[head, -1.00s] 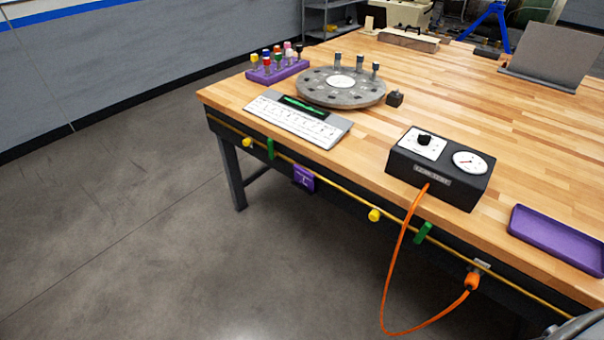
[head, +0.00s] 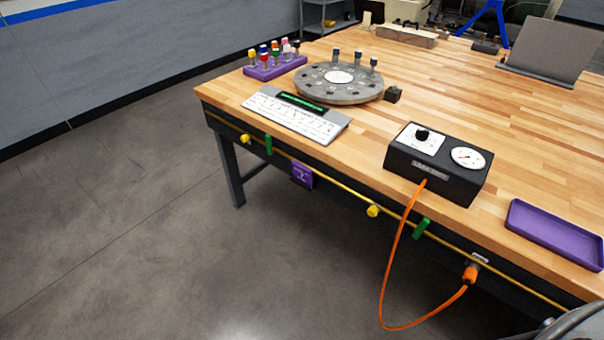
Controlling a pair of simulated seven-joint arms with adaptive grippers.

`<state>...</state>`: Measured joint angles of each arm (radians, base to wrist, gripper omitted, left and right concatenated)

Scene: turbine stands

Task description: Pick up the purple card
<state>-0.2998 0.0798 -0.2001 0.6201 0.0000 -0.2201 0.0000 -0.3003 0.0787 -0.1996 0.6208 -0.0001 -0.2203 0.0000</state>
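The purple card (head: 302,175) hangs at the front side of the workbench, below the tabletop edge and close to the yellow rail. It is small, with a pale mark on it that I cannot read. Neither of my grippers shows in the head view. A grey rounded part at the bottom right corner is cut off by the frame, and I cannot tell what it is.
The wooden workbench (head: 450,98) carries a grey disc (head: 340,96), a purple peg rack (head: 274,70), a white panel (head: 296,117), a black gauge box (head: 438,165) and a purple tray (head: 556,236). An orange cable (head: 384,290) loops below the front edge. The floor (head: 130,240) at left is clear.

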